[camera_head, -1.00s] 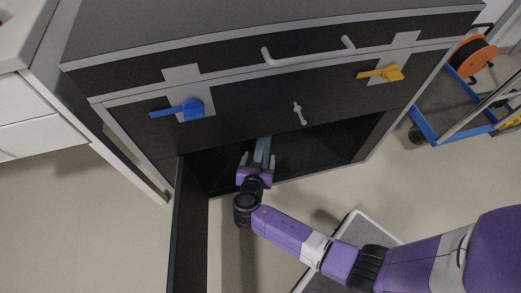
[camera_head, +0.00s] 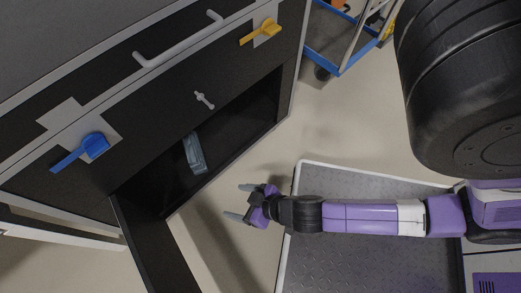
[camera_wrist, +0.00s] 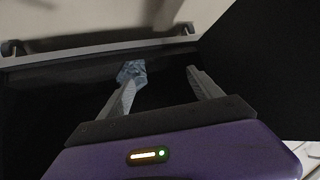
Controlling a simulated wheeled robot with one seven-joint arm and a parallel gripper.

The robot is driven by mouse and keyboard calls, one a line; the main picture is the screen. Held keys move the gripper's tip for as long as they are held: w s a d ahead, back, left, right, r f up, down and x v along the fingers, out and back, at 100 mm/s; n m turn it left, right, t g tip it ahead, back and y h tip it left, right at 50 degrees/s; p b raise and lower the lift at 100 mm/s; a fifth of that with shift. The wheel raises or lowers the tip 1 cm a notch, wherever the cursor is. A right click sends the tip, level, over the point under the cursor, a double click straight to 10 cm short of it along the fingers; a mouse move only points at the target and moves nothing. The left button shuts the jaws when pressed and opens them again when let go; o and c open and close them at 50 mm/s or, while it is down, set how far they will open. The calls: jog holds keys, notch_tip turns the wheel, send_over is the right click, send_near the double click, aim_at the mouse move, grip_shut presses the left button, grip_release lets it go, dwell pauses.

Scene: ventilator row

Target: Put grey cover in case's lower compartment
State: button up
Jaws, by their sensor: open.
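The grey cover (camera_head: 194,152), a bluish-grey elongated piece, lies inside the dark lower compartment (camera_head: 240,125) of the black case (camera_head: 150,120). My gripper (camera_head: 236,202) is open and empty, outside the compartment's opening, to the right of and below the cover in the head view. In the wrist view my gripper's two fingers (camera_wrist: 160,82) are spread apart with nothing between them. The cover (camera_wrist: 131,72) shows there beyond the left fingertip, partly hidden by that finger.
The compartment's door (camera_head: 155,245) stands open at the lower left. Blue (camera_head: 85,150) and yellow (camera_head: 262,32) latches, a small grey handle (camera_head: 204,99) and a bar handle (camera_head: 180,40) stick out of the case front. A blue-framed trolley (camera_head: 340,40) stands at the upper right.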

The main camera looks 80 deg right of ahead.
jog(key=s+a+r+n+t+y, duration=0.1)
jog(key=s+r+t, duration=0.1)
jog(key=r, duration=1.1)
jog(key=s+a+r+n+t, duration=0.1)
jog(key=s+r, duration=0.4)
jog(key=r, duration=0.7)
jog(key=shift+r+n+t+y, duration=0.4)
jog(key=shift+n+t, duration=0.2)
jog(key=shift+t, duration=0.5)
notch_tip(320, 180, up, 32)
jog(key=p, duration=3.2)
jog(key=shift+r+p, duration=0.25)
jog(key=shift+p, duration=0.1)
